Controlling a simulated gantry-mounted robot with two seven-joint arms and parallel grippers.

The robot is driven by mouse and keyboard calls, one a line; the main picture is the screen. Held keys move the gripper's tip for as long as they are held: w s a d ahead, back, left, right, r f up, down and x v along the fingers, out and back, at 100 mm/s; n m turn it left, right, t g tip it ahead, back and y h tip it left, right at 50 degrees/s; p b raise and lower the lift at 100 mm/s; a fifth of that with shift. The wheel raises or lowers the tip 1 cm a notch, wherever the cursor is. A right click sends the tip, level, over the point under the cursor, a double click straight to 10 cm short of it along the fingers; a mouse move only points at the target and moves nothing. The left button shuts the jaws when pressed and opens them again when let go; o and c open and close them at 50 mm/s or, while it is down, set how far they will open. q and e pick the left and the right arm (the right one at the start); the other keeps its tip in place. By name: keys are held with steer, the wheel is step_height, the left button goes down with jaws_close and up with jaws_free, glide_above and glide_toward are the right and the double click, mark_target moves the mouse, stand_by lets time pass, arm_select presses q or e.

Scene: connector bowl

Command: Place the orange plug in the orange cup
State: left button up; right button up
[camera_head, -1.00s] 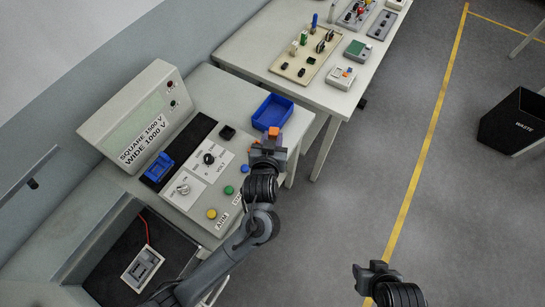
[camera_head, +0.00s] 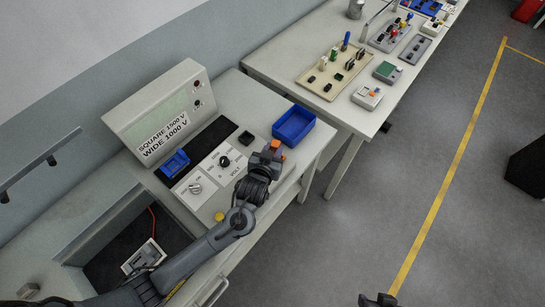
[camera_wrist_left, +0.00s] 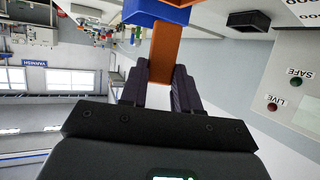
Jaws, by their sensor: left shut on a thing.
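The orange plug (camera_wrist_left: 165,50) is a flat orange block between the fingers of my left gripper (camera_wrist_left: 160,85), which is shut on it. In the head view the plug (camera_head: 277,145) shows as a small orange piece at the tip of my left gripper (camera_head: 268,155). They are above the grey console, just in front of the blue tray. My right gripper (camera_head: 377,300) is cut off at the bottom edge, over the floor; its jaws cannot be made out. I cannot make out an orange cup in either view.
A blue tray (camera_head: 308,130) stands at the console bench's right corner. A blue socket (camera_head: 174,163) and a small black block (camera_head: 246,137) are on the console. The second table holds a beige board (camera_head: 318,88) and several small devices.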

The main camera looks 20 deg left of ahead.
arm_select(q)
steer(key=shift+f, duration=2.1)
steer(key=shift+a, duration=0.1)
steer(key=shift+f, duration=0.2)
steer(key=o, duration=1)
steer(key=shift+o, duration=0.2)
steer(key=shift+r, duration=0.15)
